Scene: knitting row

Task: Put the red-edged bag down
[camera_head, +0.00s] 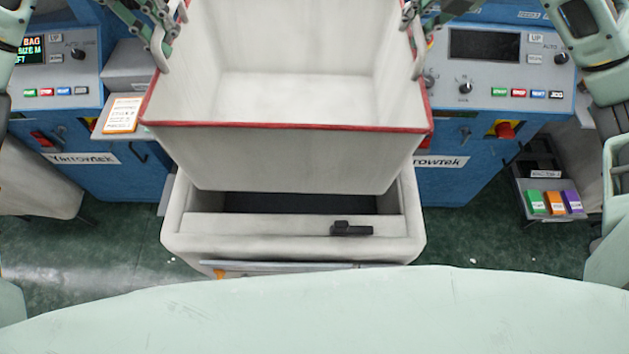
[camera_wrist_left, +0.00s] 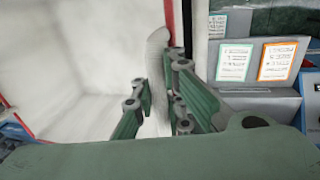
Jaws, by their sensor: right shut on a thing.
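The red-edged bag (camera_head: 290,160) is a large, open-topped, off-white box with a red rim, roughly level in the middle of the head view. It looks empty. My left gripper (camera_head: 164,32) is at the handle on its left side; in the left wrist view my left gripper's fingers (camera_wrist_left: 160,92) close on both sides of the pale handle (camera_wrist_left: 157,60). My right gripper (camera_head: 412,28) is shut on the bag's right handle (camera_head: 419,55). The bag is over a pale cart (camera_head: 290,245) with a dark recess; its underside and any contact there are hidden.
Blue machines with a left control panel (camera_head: 60,60) and right control panel (camera_head: 500,60) stand on both sides. An orange-edged card (camera_head: 122,115) is close to the bag's left side. A black clip-like object (camera_head: 350,229) is on the cart's front ledge. Green floor (camera_head: 480,235) shows around.

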